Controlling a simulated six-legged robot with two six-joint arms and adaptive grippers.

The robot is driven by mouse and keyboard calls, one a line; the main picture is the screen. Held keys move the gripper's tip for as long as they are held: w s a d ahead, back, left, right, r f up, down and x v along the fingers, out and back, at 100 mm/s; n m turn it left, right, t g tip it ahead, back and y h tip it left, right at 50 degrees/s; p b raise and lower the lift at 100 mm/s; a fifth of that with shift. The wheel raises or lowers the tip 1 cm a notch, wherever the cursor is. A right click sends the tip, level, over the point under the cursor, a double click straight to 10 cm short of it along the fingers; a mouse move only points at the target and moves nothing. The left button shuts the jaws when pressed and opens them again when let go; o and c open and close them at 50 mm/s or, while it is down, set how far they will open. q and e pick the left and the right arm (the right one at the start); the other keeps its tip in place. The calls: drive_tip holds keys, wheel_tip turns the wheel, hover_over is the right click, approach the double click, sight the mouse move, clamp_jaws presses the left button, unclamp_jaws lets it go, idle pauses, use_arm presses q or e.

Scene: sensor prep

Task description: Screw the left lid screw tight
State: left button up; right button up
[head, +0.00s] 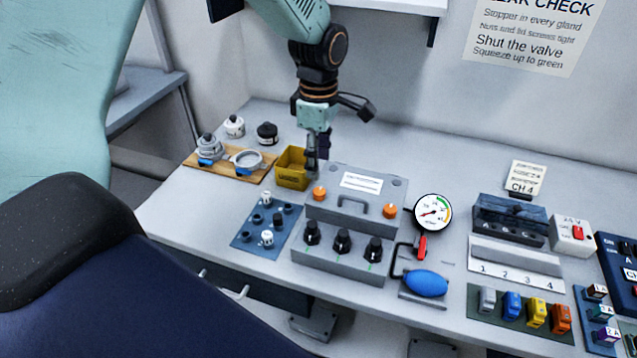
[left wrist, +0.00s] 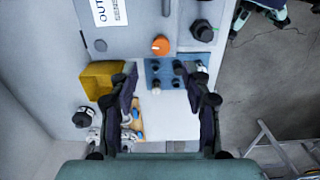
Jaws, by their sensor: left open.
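The left lid screw (head: 319,193) is an orange knob at the left end of the grey box's lid (head: 372,186). It also shows in the left wrist view (left wrist: 160,45), a little beyond the fingertips. A second orange lid screw (head: 390,211) sits at the lid's right end. My left gripper (head: 312,168) hangs down behind the left screw, beside the yellow bin. In the left wrist view its two fingers (left wrist: 158,72) are apart with nothing between them, and the screw is not between them. How tight the screw sits cannot be seen. My right gripper is not in view.
The yellow bin (head: 291,169) stands close to the left gripper. A blue mat (head: 246,238) with small fittings lies left of the box. Black gland nuts (head: 343,242) line the box front. A pressure gauge (head: 432,211) and blue bulb (head: 426,282) stand to the right.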

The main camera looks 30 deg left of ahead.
sight(320, 191)
use_arm(q)
drive_tip(key=shift+s+d+f, duration=0.1)
drive_tip(key=shift+d+f, duration=0.15)
drive_tip(key=shift+d, duration=0.05)
drive_tip(key=f, duration=0.6)
drive_tip(key=shift+a+f+b, duration=0.15)
drive_tip(key=shift+a+b, duration=0.15)
drive_tip(key=shift+a, duration=0.1)
drive_tip(key=shift+d+f, duration=0.3)
drive_tip(key=shift+f, duration=0.05)
drive_tip(key=shift+d+r, duration=0.1)
drive_tip(key=shift+d, duration=0.05)
drive_tip(key=shift+a+f, duration=0.2)
drive_tip(key=shift+a, duration=0.15)
drive_tip(key=shift+c, duration=1.3)
drive_tip(key=shift+d+r, duration=0.1)
drive_tip(key=shift+d, duration=0.15)
drive_tip(key=c, duration=0.4)
clamp_jaws()
